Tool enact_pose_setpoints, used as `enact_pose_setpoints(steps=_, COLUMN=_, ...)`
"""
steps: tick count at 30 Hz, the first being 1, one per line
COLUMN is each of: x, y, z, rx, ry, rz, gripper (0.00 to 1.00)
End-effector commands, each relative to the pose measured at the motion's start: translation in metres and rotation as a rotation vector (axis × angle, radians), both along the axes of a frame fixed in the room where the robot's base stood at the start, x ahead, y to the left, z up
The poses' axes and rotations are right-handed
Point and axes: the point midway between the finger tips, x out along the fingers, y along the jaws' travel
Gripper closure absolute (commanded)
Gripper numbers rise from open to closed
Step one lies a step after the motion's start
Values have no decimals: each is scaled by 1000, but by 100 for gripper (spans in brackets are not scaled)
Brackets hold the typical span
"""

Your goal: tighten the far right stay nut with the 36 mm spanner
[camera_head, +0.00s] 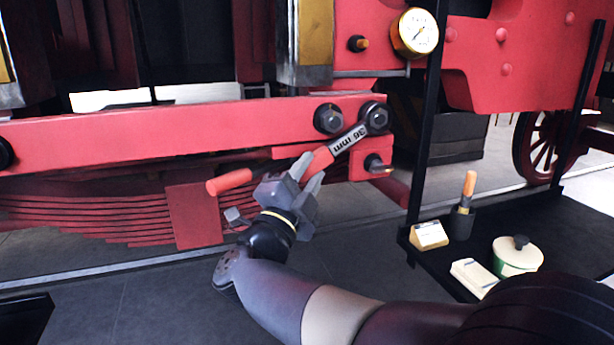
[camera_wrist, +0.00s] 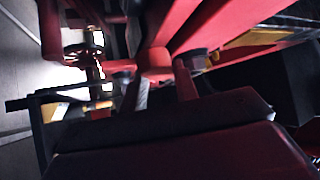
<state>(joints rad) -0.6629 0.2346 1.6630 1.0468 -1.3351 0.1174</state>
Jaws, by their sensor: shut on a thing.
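My gripper (camera_head: 298,180) is shut on the red handle of the 36 mm spanner (camera_head: 349,139). The spanner slants up to the right, and its grey head lies over the far right stay nut (camera_head: 376,117) at the right end of the red beam. The head appears to be around the nut; how fully it seats I cannot tell. A second dark nut (camera_head: 328,119) sits just left of it on the beam. In the wrist view the red handle (camera_wrist: 155,62) shows between my fingertips, and the spanner's head is not clear there.
A brass-rimmed gauge (camera_head: 414,33) is above the nut. A black upright post (camera_head: 428,120) stands close on the right. A leaf spring (camera_head: 95,212) runs below the beam.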

Motion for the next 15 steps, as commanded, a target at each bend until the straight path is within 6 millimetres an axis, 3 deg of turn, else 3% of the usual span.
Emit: enact_pose_setpoints(steps=15, x=-19, y=-6, z=1, rx=1, ry=-5, rz=0, gripper=100)
